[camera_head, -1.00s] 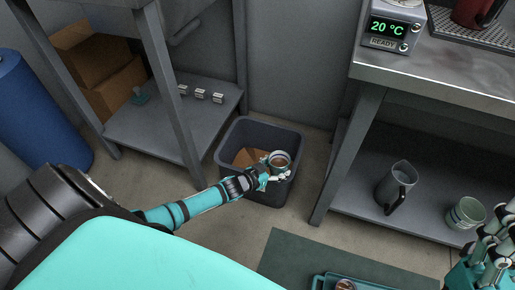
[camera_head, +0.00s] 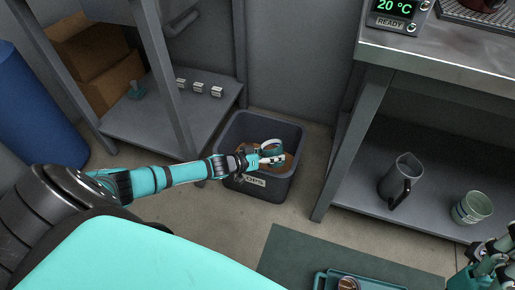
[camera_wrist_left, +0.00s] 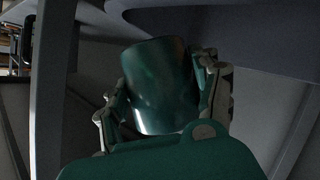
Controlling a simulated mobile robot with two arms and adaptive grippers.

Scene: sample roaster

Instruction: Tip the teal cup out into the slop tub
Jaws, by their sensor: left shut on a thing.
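The teal cup (camera_head: 272,148) is over the dark grey slop tub (camera_head: 292,133), and it also shows in the left wrist view (camera_wrist_left: 160,85). My left gripper (camera_head: 270,158) is shut on the cup, with a finger on each side of it in the wrist view. The cup looks tilted in the head view; its contents are hidden. Brown slops (camera_head: 246,154) show inside the tub, which has a label on its front. My right gripper (camera_head: 490,258) is partly in view at the lower right corner; its opening is unclear.
A low shelf (camera_head: 185,118) with small boxes is left of the tub. A teal tray (camera_head: 318,280) lies in front.

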